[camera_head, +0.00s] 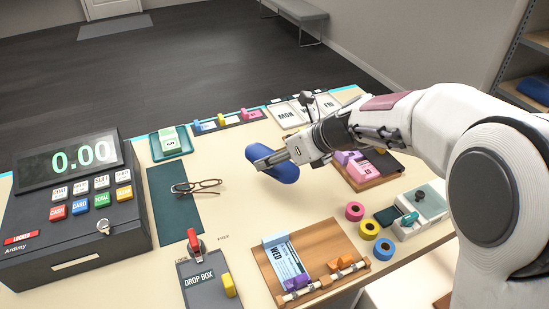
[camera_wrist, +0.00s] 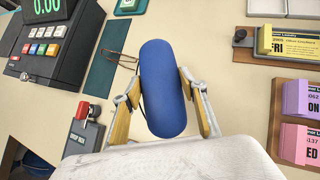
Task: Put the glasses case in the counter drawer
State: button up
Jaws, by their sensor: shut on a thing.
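The glasses case is a blue rounded capsule (camera_head: 277,166), held above the counter in the head view. It also shows upright in the middle of the wrist view (camera_wrist: 161,88). My gripper (camera_head: 268,163) is shut on it, with one yellowish finger on each side (camera_wrist: 163,98). The counter (camera_head: 225,245) is a pale top with a blue edge. A dark register unit (camera_head: 75,215) with a lock and a front slot stands at the left. I cannot make out an open counter drawer in either view.
Glasses (camera_head: 197,187) lie on a dark green mat (camera_head: 172,212). A drop box (camera_head: 205,280) with red and yellow levers is at the front. A wooden ticket board (camera_head: 325,250), tape rolls (camera_head: 369,230) and small trays crowd the right. Bare counter lies between mat and board.

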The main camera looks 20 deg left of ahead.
dwell(0.5)
